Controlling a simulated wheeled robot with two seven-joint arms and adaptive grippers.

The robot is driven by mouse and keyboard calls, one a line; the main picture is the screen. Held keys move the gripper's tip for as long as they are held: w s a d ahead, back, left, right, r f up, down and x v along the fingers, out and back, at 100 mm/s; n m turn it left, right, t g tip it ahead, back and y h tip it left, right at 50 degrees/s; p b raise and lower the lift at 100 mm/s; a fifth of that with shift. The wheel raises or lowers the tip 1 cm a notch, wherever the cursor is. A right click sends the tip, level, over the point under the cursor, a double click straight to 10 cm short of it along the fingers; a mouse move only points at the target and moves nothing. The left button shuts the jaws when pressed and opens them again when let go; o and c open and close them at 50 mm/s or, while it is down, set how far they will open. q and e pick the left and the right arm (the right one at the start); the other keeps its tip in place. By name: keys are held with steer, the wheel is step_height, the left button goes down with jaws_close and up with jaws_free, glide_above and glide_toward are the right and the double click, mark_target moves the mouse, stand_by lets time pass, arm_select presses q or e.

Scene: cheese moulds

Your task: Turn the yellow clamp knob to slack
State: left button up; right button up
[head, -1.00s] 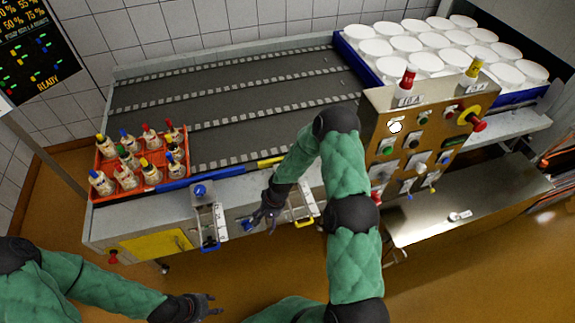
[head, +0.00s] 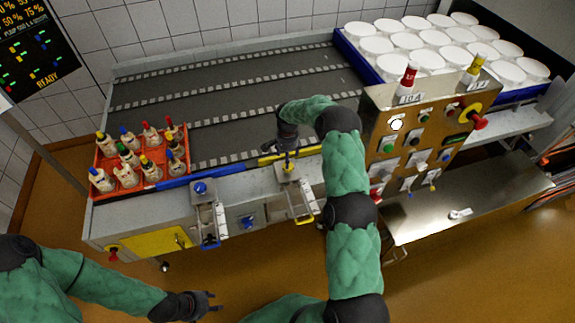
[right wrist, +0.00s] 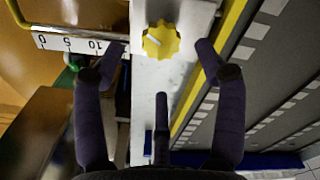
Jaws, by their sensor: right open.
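The yellow clamp knob (head: 287,168) sits on a pale bracket at the front edge of the conveyor table. In the right wrist view the yellow knob (right wrist: 161,40) is a scalloped disc with a pale line on its face. My right gripper (right wrist: 161,47) is open, with a fingertip on either side of the knob; I cannot tell whether they touch it. In the head view my right gripper (head: 288,152) is above the knob and partly hides it. My left gripper (head: 211,302) is empty, low and left of centre, away from the table, its fingers apart.
A similar bracket with a blue knob (head: 200,188) stands to the left. A ruler scale (right wrist: 75,44) lies beside the yellow knob. An orange crate (head: 112,190) of bottles is at left; a control panel (head: 378,105) stands close right of my right arm.

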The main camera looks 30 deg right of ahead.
step_height(320, 180, down, 6)
steer(key=shift+r, duration=0.1)
stand_by(0.4)
steer(key=c, duration=1.1)
